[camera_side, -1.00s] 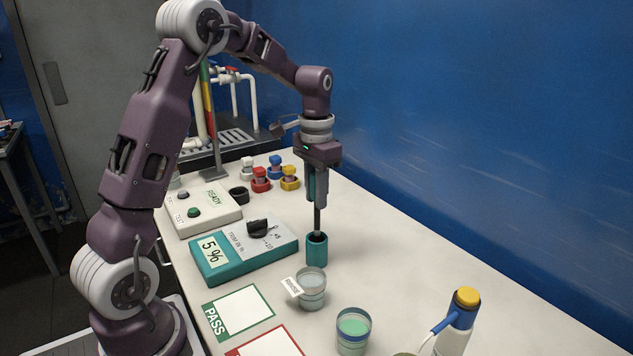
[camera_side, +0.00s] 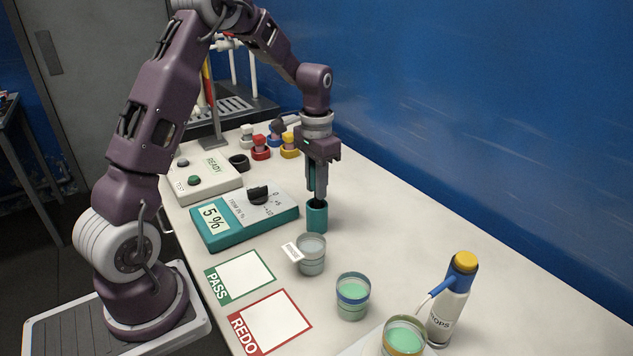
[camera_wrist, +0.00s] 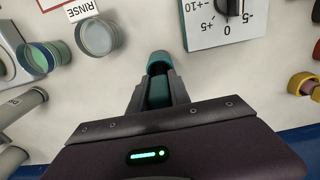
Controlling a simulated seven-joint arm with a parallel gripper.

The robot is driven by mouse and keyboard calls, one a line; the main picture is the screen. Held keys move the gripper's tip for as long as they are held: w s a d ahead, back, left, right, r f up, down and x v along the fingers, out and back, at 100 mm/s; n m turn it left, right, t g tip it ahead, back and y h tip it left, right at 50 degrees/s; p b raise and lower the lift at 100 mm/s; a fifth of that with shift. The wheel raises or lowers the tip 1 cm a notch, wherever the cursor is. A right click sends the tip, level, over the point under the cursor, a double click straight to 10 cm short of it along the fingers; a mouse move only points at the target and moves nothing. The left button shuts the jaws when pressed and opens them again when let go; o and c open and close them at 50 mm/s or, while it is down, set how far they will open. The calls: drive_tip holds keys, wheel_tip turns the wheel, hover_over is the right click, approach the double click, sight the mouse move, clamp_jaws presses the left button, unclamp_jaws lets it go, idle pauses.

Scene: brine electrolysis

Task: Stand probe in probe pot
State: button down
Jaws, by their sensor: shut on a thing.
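The probe has a teal handle (camera_wrist: 158,92) that shows between the fingers of my gripper (camera_side: 317,194); in the wrist view the gripper (camera_wrist: 157,98) is shut on it. The probe is upright, and its dark lower shaft is down inside the probe pot and hidden. The probe pot (camera_side: 317,219) is a small teal cylinder standing on the bench; its rim (camera_wrist: 160,58) shows just beyond the fingertips in the wrist view. My fingertips are right at or just above the pot's mouth; I cannot tell whether the probe touches the bottom.
A teal trim box (camera_side: 225,232) stands left of the pot. The RINSE cup (camera_side: 311,262) is close in front. Cups of green liquid (camera_side: 352,303), a drops bottle (camera_side: 450,310) and PASS (camera_side: 240,277) and REDO (camera_side: 270,322) cards lie nearer. The bench right of the pot is clear.

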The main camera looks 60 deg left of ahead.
drive_tip(key=c, duration=1.1)
unclamp_jaws()
wheel_tip(320, 180, up, 7)
drive_tip(key=shift+r, duration=0.1)
drive_tip(key=s+d+r+t, duration=0.3)
drive_tip(key=s+d+r, duration=0.7)
drive_tip(key=s+d, duration=0.1)
drive_tip(key=s+d+t, duration=0.1)
drive_tip(key=s, duration=0.3)
drive_tip(key=s+d, duration=0.2)
drive_tip(key=s, duration=0.3)
drive_tip(key=s+d+f+t, duration=0.1)
drive_tip(key=s+d, duration=0.1)
drive_tip(key=s, duration=0.2)
drive_tip(key=shift+s+d+t, duration=0.1)
drive_tip(key=shift+s+t, duration=0.2)
drive_tip(key=shift+s, duration=0.05)
